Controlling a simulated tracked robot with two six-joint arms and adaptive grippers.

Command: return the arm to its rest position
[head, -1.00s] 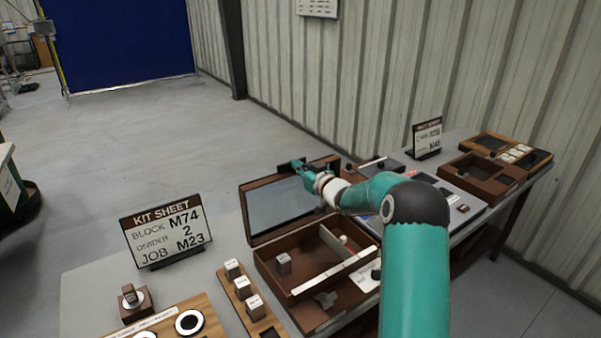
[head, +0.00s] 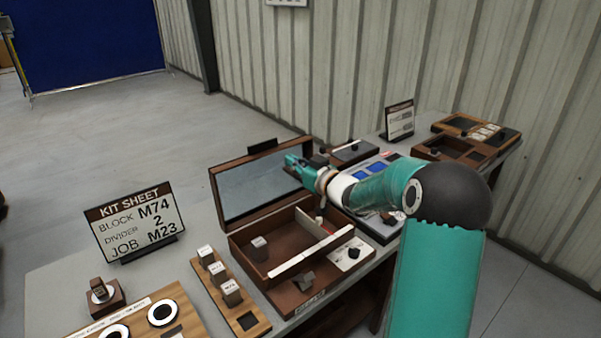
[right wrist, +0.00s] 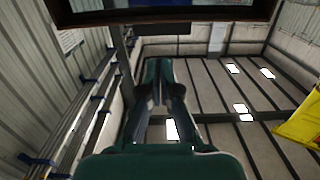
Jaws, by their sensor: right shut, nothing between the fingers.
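My right gripper (head: 293,162) is shut and empty, on the teal arm that comes in from the bottom right of the head view. It is in front of the right part of the raised lid (head: 260,186) of a brown wooden case (head: 290,298); I cannot tell the gap between them. In the right wrist view the gripper (right wrist: 163,66) points towards the ceiling, its fingers close together. The case stands open, with a small block (head: 259,249) in its left part and a pale divider strip (head: 312,252) across it. My left gripper is out of view.
The kit sheet sign (head: 139,223) stands left of the case. A wooden rack (head: 202,277) of small blocks is at the front. More trays (head: 452,146) and another sign (head: 399,121) are to the right. A corrugated wall (head: 350,75) rises behind the bench.

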